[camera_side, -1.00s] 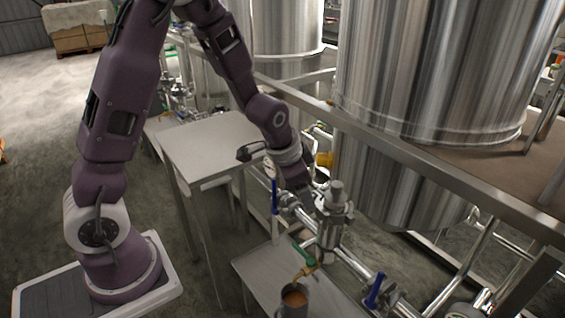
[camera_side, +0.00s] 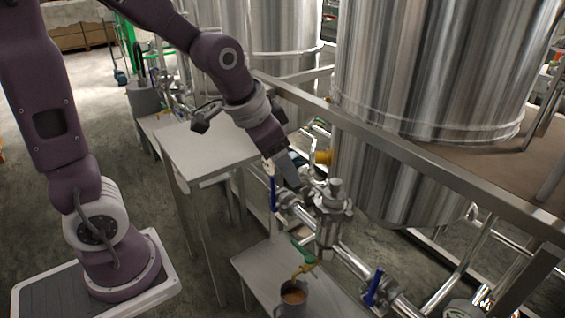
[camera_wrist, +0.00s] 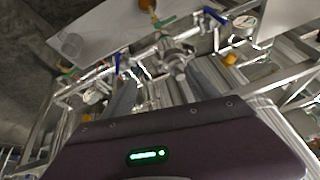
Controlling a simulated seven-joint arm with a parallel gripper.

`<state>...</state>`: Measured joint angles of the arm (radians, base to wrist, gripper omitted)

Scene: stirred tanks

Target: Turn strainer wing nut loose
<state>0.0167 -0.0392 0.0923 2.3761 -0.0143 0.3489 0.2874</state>
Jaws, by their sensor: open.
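The strainer (camera_side: 333,212) is an upright steel body with a round cap, set in the steel pipe right of the arm in the side view. In the wrist view the strainer (camera_wrist: 174,58) lies ahead, between the lines of my fingers. The wing nut is too small to make out clearly among the fittings at the strainer's top. My gripper (camera_side: 297,180) is just left of and slightly above the strainer's top, pointing down and right. My gripper's fingers (camera_wrist: 165,78) are spread apart in the wrist view, with nothing seen held between them.
Blue-handled valves (camera_side: 375,287) sit on the pipe on both sides of the strainer. A green-handled tap (camera_side: 303,251) hangs over a metal cup (camera_side: 292,297) on a low bench. A steel rail (camera_side: 420,172) and large tank (camera_side: 435,70) stand behind. A bare steel table (camera_side: 200,150) is at left.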

